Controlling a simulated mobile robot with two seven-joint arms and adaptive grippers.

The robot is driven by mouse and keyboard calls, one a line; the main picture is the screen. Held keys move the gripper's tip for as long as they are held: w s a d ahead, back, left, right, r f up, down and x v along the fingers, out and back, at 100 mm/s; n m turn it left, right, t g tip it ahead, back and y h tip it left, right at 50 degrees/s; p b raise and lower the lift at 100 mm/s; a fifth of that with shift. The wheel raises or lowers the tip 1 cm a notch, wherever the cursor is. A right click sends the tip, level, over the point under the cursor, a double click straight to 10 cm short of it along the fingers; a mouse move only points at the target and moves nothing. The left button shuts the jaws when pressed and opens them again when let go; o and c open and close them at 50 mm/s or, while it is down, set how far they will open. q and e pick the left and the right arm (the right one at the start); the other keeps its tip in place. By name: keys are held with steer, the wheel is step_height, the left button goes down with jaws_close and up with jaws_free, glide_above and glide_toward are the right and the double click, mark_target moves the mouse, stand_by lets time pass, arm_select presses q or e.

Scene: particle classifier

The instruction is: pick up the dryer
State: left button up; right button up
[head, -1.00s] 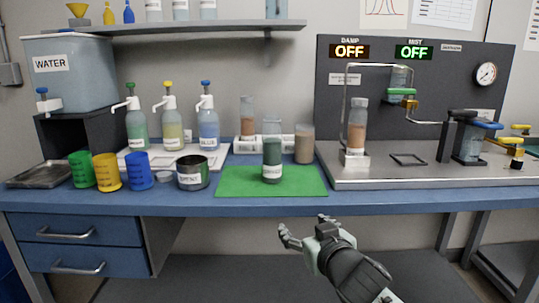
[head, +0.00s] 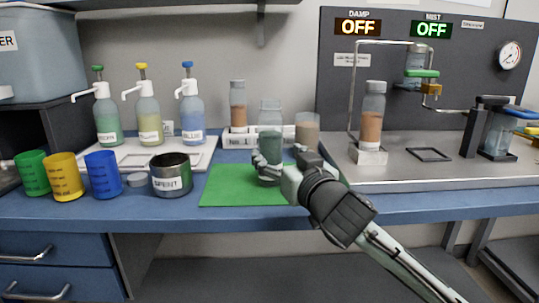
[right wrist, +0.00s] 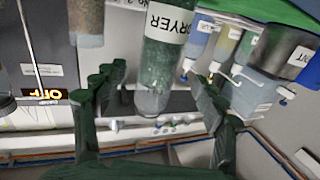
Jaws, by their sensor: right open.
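The dryer (head: 270,118) is a clear bottle with dark green contents, standing upright on the green mat (head: 235,187) in the head view. In the right wrist view the dryer (right wrist: 163,65) appears upside down, with a white label reading "DRYER". My right gripper (head: 283,165) is at the lower part of the bottle, in front of it, and hides part of it. In the right wrist view its open fingers (right wrist: 157,95) lie on either side of the bottle, with visible gaps. Whether a finger touches it is unclear. My left gripper is not in view.
A jar with brownish contents (head: 309,131) stands just right of the dryer, close to the gripper. A rack (head: 236,140) is behind. A dark labelled cup (head: 171,178) and coloured cups stand left. The metal platform (head: 400,175) is at right.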

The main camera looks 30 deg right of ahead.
mark_target(275, 147)
steer(key=shift+w+d, duration=0.1)
steer(key=shift+w, duration=0.15)
steer(key=shift+w+d+r, duration=0.1)
steer(key=shift+w, duration=0.25)
steer(key=x, duration=0.4)
steer(key=shift+w+d, duration=0.1)
steer(key=shift+w, duration=0.15)
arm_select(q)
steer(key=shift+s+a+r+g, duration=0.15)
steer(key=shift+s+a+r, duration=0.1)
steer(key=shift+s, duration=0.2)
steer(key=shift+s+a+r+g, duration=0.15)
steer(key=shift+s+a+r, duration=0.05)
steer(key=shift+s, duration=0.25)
arm_select(e)
steer(key=c, duration=1.4)
steer(key=shift+r, duration=0.1)
steer(key=shift+c, duration=0.6)
steer(key=shift+r, duration=0.1)
